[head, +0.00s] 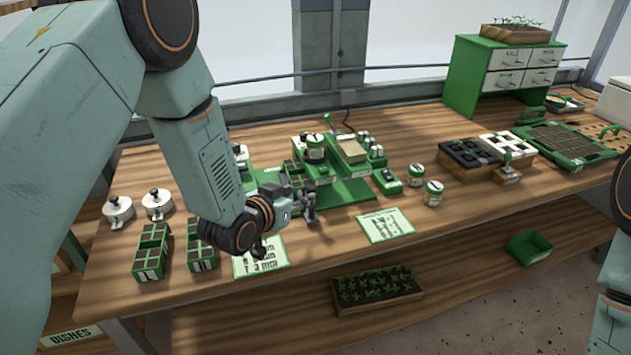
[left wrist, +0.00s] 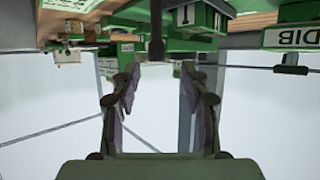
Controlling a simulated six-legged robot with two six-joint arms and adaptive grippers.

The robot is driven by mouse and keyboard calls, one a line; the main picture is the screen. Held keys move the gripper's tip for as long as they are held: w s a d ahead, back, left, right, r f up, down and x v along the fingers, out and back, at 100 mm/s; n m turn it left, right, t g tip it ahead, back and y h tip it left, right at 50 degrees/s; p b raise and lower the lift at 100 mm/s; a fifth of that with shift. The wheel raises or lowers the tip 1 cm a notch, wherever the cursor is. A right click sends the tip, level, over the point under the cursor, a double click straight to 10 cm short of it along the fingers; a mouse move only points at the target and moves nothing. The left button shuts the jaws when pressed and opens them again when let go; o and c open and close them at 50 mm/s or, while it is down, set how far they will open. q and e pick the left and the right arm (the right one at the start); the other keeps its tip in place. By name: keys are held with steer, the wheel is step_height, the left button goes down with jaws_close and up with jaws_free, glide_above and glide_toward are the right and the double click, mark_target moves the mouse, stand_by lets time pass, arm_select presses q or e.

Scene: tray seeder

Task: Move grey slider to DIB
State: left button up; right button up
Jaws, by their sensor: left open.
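My left gripper (head: 290,222) is open and empty, low over the front of the bench by the green seeder (head: 345,192). Its two fingers also show apart in the left wrist view (left wrist: 160,80), where the scene is upside down. A dark grey post (left wrist: 157,32), which may be the grey slider, lines up with the gap between the fingers, and I see no contact. A white DIB label (left wrist: 290,37) is at the right of that view. In the head view my left forearm and gripper hide part of the seeder, and I cannot pick out the slider.
Green seed trays (head: 150,252) and white lidded dishes (head: 157,204) stand at the bench's left. Printed cards (head: 386,225) lie along the front edge. Two small jars (head: 433,193) stand right of the seeder. A green drawer cabinet (head: 470,80) is at the back right.

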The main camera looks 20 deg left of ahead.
mark_target(311, 190)
arm_select(q)
steer(key=shift+w+d+f, duration=0.15)
steer(key=shift+w+d, duration=0.2)
steer(key=shift+w, duration=0.2)
steer(key=shift+w+d+f, duration=0.1)
steer(key=shift+w+d, duration=0.2)
steer(key=shift+w, duration=0.25)
steer(key=x, duration=0.5)
steer(key=shift+a+f, duration=0.2)
steer(key=shift+a, duration=0.15)
steer(key=shift+s+d+r, duration=0.25)
steer(key=shift+w+a+f, duration=0.2)
steer(key=shift+w+f, duration=0.1)
steer(key=c, duration=0.4)
steer(key=shift+s+r, duration=0.1)
steer(key=shift+r, duration=0.05)
jaws_close()
steer(key=shift+d, duration=0.1)
